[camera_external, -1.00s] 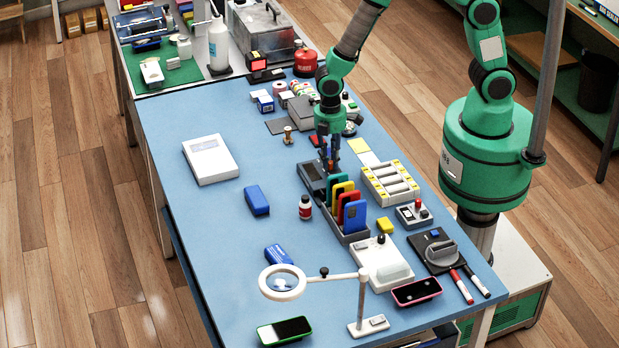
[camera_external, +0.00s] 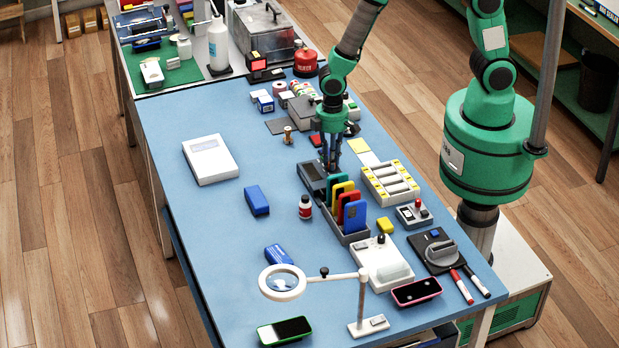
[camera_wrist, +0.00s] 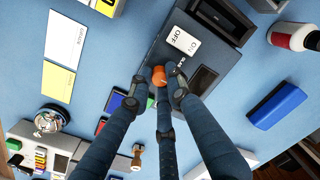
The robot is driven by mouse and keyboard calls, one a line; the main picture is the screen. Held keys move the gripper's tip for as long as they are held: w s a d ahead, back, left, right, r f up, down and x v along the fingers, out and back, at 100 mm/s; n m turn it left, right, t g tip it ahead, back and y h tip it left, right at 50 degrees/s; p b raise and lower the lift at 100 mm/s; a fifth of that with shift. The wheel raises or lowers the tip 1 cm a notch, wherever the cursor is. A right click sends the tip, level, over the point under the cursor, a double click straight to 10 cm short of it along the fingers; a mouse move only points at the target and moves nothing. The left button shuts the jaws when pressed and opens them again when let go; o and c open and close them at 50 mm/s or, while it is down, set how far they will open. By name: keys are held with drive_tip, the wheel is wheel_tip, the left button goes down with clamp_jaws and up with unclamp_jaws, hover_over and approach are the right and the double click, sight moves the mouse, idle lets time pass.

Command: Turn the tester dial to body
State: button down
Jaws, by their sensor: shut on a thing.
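The tester (camera_external: 311,177) is a dark box on the blue bench, at the far end of the phone rack in the external view. The wrist view shows its dark casing (camera_wrist: 214,58), a white label with OFF on it and a dark window. The tester dial (camera_wrist: 158,76) is a small orange knob on the casing, seen between my fingertips. My gripper (camera_external: 329,166) points down at the tester and is shut on the dial. It also shows in the wrist view (camera_wrist: 162,84). My fingers hide part of the dial, and I cannot tell its setting.
A rack (camera_external: 352,236) of several coloured phones stands directly beside the tester. A white and yellow battery tray (camera_external: 372,186) is close on the right. A red-and-white bottle (camera_external: 305,208) and a blue box (camera_external: 257,200) stand left. The bench's left middle is mostly clear.

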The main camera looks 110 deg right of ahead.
idle(0.3)
drive_tip(key=c, duration=1.6)
unclamp_jaws()
drive_tip(key=shift+r, duration=0.15)
drive_tip(key=r, duration=1.1)
drive_tip(key=shift+s+d+r, duration=0.1)
drive_tip(key=shift+d+r, duration=0.2)
drive_tip(key=shift+r, duration=0.05)
drive_tip(key=s+a+r+n+t, duration=0.1)
drive_tip(key=s+a+r, duration=0.2)
drive_tip(key=r, duration=0.7)
drive_tip(key=s+a+r+n+t, duration=0.1)
drive_tip(key=s+a+r+t, duration=0.2)
drive_tip(key=r, duration=0.7)
drive_tip(key=shift+n+t+h, duration=0.3)
drive_tip(key=shift+n+t, duration=0.4)
drive_tip(key=shift+n, duration=0.1)
drive_tip(key=s+a+r, duration=0.1)
drive_tip(key=s+r, duration=0.2)
drive_tip(key=s, duration=0.2)
drive_tip(key=s+a+r, duration=0.2)
drive_tip(key=s+r, duration=0.2)
drive_tip(key=s, duration=0.1)
drive_tip(key=s+a+r, duration=0.1)
drive_tip(key=s+r, duration=0.3)
drive_tip(key=s, duration=0.1)
drive_tip(key=shift+s+a+r, duration=0.2)
drive_tip(key=shift+s, duration=0.15)
